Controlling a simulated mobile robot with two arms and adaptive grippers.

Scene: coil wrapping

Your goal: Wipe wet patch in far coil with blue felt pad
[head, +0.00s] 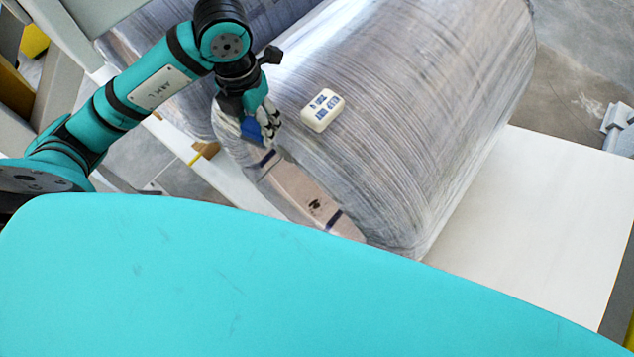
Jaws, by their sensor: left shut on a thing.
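My left gripper (264,136) is shut on a blue felt pad (251,131). It holds the pad at the near left end of a large coil (430,90) wrapped in clear film. The gripper hides part of the pad, and I cannot tell whether the pad touches the coil. Below the pad, the coil's end shows a pinkish-tan inner surface (290,187) with a small dark mark (314,204). I cannot tell whether this mark is wet. A second wrapped coil (150,45) lies to the upper left, partly behind my left arm. My right gripper is not in view.
A white block with blue lettering (321,111) rests on top of the large coil, close to the right of my left gripper. A white flat surface (530,220) lies bare to the right of this coil. My turquoise body covers the bottom of the view.

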